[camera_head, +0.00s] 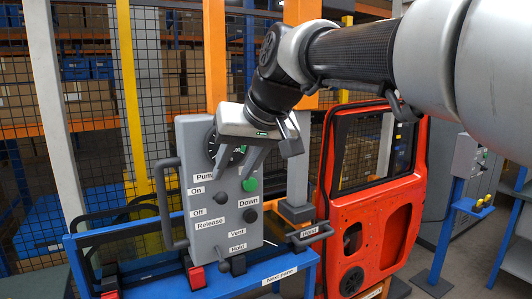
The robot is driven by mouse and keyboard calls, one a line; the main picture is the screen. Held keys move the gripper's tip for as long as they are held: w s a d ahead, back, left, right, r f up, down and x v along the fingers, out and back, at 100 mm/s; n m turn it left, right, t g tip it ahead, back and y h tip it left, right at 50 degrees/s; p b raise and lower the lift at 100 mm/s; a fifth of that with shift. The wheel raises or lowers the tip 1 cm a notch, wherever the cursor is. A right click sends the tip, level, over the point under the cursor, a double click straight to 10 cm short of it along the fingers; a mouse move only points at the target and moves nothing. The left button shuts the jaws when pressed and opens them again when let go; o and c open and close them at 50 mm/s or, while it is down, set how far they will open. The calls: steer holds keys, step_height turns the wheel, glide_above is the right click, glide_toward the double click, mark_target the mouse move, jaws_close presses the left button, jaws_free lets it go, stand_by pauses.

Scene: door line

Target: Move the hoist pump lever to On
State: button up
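The grey control box (203,239) stands upright left of centre, with labels Pump, On, Off, Release, Down, Vent and Hold. A small dark round knob (221,198) sits beside the On and Off labels, below Pump. It seems to be the pump lever, but I cannot clearly tell which way it is turned. My gripper (232,176) hangs in front of the upper box, fingers pointing down. Its two grey fingers are apart with nothing visible between them, above the knob. It partly hides the Pump label and a dark gauge. Contact with the box cannot be told.
A green button (250,184) and a black button (250,215) are right of the knob. A grey handle (168,205) stands out at the box's left. A red car door (377,220) stands further right, with mesh fencing behind.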

steer(key=v, duration=0.5)
steer(key=shift+s+d+r, duration=0.1)
steer(key=shift+s+r, duration=0.05)
steer(key=shift+r, duration=0.05)
steer(key=s+d+f+m+h, duration=0.4)
steer(key=s+d+f+h, duration=0.1)
steer(key=s+d+f, duration=1.2)
steer(key=d+f, duration=0.3)
steer(key=f, duration=0.2)
steer(key=shift+s+d+m, duration=0.25)
steer(key=shift+s+m, duration=0.05)
